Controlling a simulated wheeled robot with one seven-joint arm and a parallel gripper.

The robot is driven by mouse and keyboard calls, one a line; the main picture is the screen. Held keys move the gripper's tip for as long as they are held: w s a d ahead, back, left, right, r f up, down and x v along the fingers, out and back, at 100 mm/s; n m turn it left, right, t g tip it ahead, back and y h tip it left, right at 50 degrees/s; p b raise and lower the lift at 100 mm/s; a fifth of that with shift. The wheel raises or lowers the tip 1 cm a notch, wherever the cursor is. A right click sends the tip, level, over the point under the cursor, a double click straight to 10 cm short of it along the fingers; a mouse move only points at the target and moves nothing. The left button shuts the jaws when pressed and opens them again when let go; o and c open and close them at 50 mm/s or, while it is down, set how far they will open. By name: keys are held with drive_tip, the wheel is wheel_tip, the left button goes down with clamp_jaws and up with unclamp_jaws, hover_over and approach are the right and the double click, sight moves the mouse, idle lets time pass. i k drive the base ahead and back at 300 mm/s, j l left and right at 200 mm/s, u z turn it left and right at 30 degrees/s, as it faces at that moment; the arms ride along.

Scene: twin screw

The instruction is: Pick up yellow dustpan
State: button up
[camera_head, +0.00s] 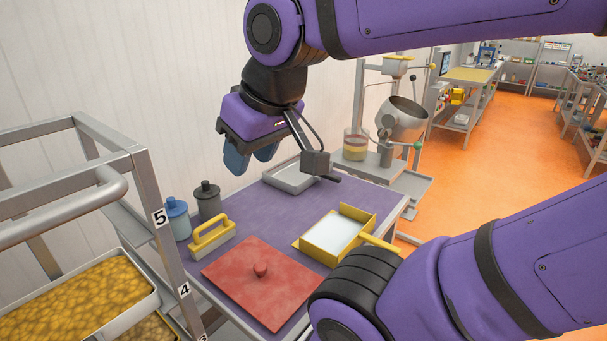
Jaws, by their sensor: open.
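The yellow dustpan (310,243) lies on the purple tabletop, right of the middle of the table. It has raised yellow walls and a pale inside. Its yellow handle points to the lower right, and its end is hidden behind my arm. My gripper (250,160) hangs above the back left part of the table, with blue fingers pointing down. It is open and empty, up and to the left of the dustpan and apart from it.
A red lid with a knob (261,291) lies in front of the dustpan. A yellow-handled block (211,238), blue jar (177,219) and dark jar (207,201) stand left. A grey tray (289,179) lies at the back. A metal rack (150,222) borders the left; a mixer (402,120) stands behind.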

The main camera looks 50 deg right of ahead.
sight(335, 236)
drive_tip(key=k+l, duration=0.2)
drive_tip(key=l, duration=0.15)
drive_tip(key=k+l, duration=0.15)
drive_tip(key=l, duration=0.15)
drive_tip(key=k+l, duration=0.2)
drive_tip(key=l, duration=0.15)
drive_tip(key=k+l+z, duration=0.1)
drive_tip(key=z, duration=1.55)
